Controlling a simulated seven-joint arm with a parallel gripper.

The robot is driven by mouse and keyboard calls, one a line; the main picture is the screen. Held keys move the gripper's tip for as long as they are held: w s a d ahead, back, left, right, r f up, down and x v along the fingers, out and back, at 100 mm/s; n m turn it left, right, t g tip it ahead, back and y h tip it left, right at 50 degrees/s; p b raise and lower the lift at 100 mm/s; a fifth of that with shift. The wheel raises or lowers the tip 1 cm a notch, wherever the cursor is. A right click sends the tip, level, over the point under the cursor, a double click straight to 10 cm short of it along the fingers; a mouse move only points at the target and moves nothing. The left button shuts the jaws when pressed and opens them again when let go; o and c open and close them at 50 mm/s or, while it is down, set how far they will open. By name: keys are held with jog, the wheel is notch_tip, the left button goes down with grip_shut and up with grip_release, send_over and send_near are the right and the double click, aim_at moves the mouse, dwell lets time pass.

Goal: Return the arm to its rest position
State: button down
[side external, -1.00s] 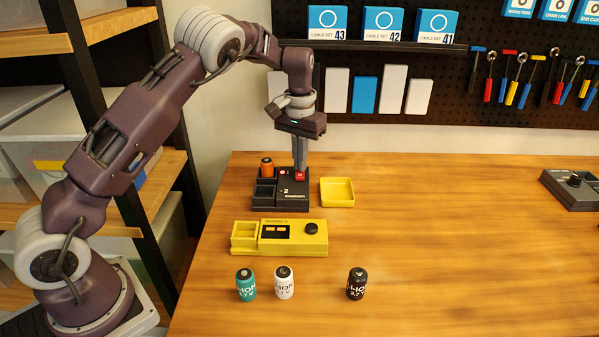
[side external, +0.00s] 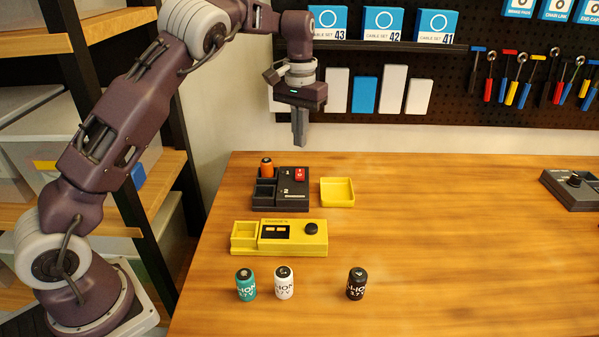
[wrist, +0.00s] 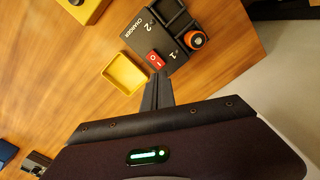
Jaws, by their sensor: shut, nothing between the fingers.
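My gripper (side external: 299,140) is shut and empty. It hangs pointing down, well above the back of the table and apart from everything on it. Its closed fingers also show in the wrist view (wrist: 157,92). Below it stands the dark charger (side external: 282,203) with a red switch (side external: 300,174). An orange battery (side external: 266,167) stands upright in the charger's back left slot; the front left slot is empty. In the wrist view the charger (wrist: 165,60), red switch (wrist: 156,59) and orange battery (wrist: 196,40) lie just beyond the fingertips.
A yellow tray (side external: 337,192) sits right of the charger, and a yellow charger (side external: 290,246) in front. Green (side external: 246,284), white (side external: 284,282) and black (side external: 356,283) batteries stand near the front. A shelf rack (side external: 160,180) is at left; a pegboard (side external: 445,75) is behind. The table's middle right is clear.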

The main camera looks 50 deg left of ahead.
jog(key=shift+r, duration=0.15)
jog(key=s+d+r+t+h, duration=0.1)
jog(key=s+d+r+t, duration=0.3)
jog(key=s+r, duration=0.95)
jog(key=s+d+f+m, duration=0.1)
jog(key=s+d+f, duration=0.1)
jog(key=s, duration=0.9)
jog(key=s+d+f+m+t+y, duration=0.1)
jog(key=s+d+f+m, duration=0.1)
jog(key=s, duration=0.8)
jog(key=shift+s+d+f+t, duration=0.35)
jog(key=shift+d+f, duration=0.25)
jog(key=shift+d, duration=0.35)
jog(key=shift+w+r, duration=0.1)
